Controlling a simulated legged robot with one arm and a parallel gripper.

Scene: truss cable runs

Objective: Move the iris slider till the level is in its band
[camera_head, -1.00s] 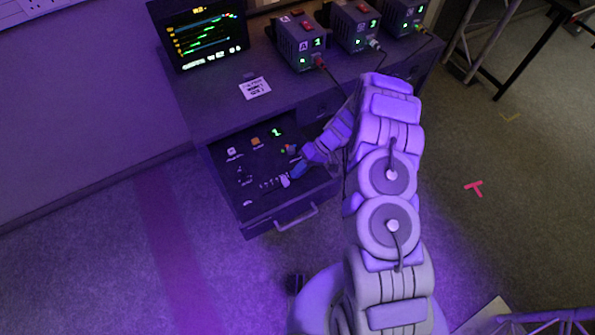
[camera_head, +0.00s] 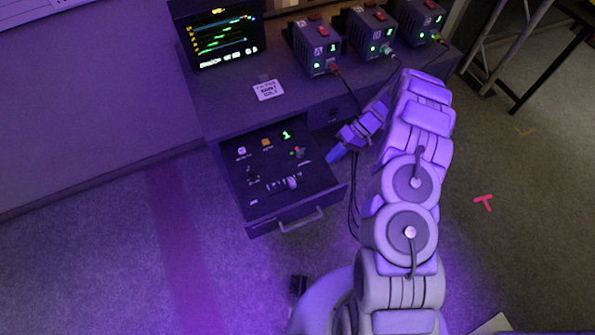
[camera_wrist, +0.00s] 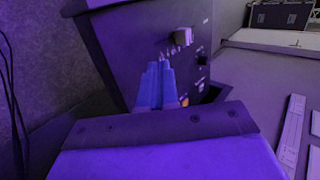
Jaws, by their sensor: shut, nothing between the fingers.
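The iris slider's pale knob (camera_head: 292,183) stands at the right of a row of white scale marks on the open drawer panel (camera_head: 262,190). In the wrist view the knob (camera_wrist: 182,37) is a grey block beside the marks. My gripper (camera_head: 334,155) is shut and empty, above and right of the knob, near the drawer's right edge. In the wrist view its blue fingertips (camera_wrist: 156,68) are together, apart from the knob. A monitor (camera_head: 220,38) shows green traces and figures, too small to read as a level or band.
The drawer has a front handle (camera_head: 301,220), a green lit digit (camera_head: 286,134) and a red-tipped control (camera_head: 298,152). Several boxes with cables, including one marked A (camera_head: 316,48), stand on the desk. Dark cables hang right of the drawer. Floor is clear left of the drawer.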

